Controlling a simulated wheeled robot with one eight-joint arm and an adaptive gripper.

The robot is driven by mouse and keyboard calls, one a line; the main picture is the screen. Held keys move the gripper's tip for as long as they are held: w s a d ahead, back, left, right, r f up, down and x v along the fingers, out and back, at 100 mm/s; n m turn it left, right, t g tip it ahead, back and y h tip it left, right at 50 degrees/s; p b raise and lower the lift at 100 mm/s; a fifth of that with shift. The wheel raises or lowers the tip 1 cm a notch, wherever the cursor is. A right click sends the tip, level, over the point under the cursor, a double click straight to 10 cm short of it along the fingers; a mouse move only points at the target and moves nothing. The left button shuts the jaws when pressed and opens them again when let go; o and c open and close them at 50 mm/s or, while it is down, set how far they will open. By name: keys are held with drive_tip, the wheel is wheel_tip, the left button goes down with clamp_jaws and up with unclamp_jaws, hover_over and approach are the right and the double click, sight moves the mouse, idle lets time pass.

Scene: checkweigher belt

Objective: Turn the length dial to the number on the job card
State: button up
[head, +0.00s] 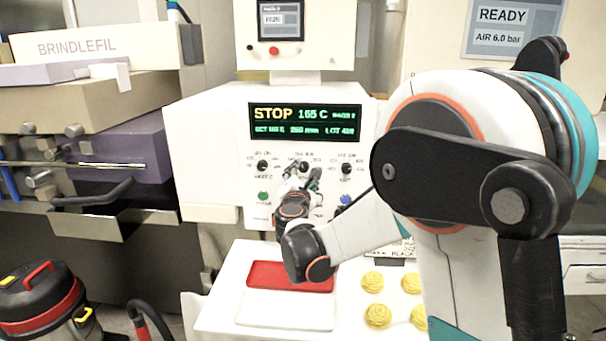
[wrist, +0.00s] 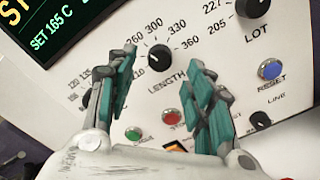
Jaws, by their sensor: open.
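The length dial (wrist: 160,57) is a black round knob on the white panel, with LENGTH printed below it and numbers such as 260, 300, 330 and 360 around it. In the head view it is the middle knob (head: 304,166). My gripper (wrist: 163,68) is open, its teal-padded fingers either side of the dial in the picture; I see no contact. In the head view my gripper (head: 304,181) is just below the dial. The display (head: 305,121) reads STOP, 165 C and apparently 260 mm. A card-like label (head: 392,256) is mostly hidden by my arm.
The LOT dial (wrist: 252,6) is to the right. A green button (wrist: 133,133), red button (wrist: 170,117) and blue RESET button (wrist: 270,70) lie below the dials.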

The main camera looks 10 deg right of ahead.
sight(304, 169)
drive_tip(key=shift+x, duration=2.05)
drive_tip(key=shift+c, duration=0.3)
drive_tip(key=c, duration=1)
